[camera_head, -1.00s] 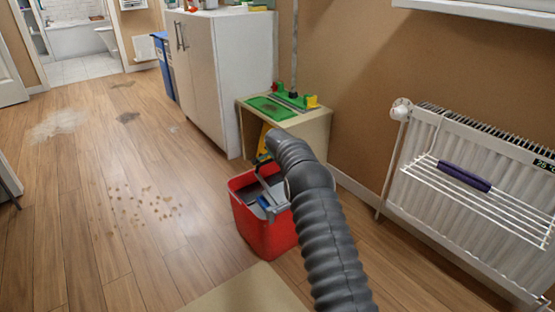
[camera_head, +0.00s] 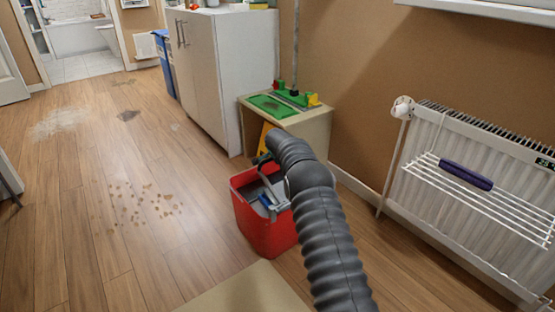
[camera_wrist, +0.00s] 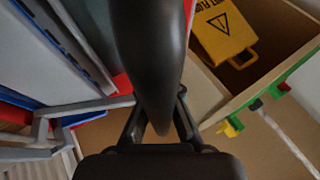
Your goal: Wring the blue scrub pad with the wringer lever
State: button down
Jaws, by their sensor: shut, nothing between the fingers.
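The red bucket (camera_head: 275,238) stands on the wooden floor in front of the small cabinet. A grey wringer (camera_head: 252,193) sits in its top, with a small blue part (camera_head: 264,200) that I cannot tell is the scrub pad. In the wrist view a grey bar (camera_wrist: 85,106), perhaps the wringer lever, lies left of my gripper (camera_wrist: 160,118), with blue edges (camera_wrist: 85,118) near it. My gripper is shut and empty over the bucket's far side; in the head view my arm mostly hides it. Whether it touches the bar is unclear.
A yellow wet-floor sign (camera_wrist: 224,33) stands inside the open small cabinet (camera_head: 312,130), which has a green mat (camera_head: 272,106) on top. A radiator (camera_head: 470,170) with a wire rack and a dark purple roll (camera_head: 466,175) is at right. The floor at left is open, with stains (camera_head: 145,203).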

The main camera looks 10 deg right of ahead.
jog(key=shift+s+f, duration=0.1)
jog(key=shift+f, duration=0.2)
jog(key=c, duration=1.1)
grip_release()
jog(key=shift+r, duration=0.3)
jog(key=v, duration=1.2)
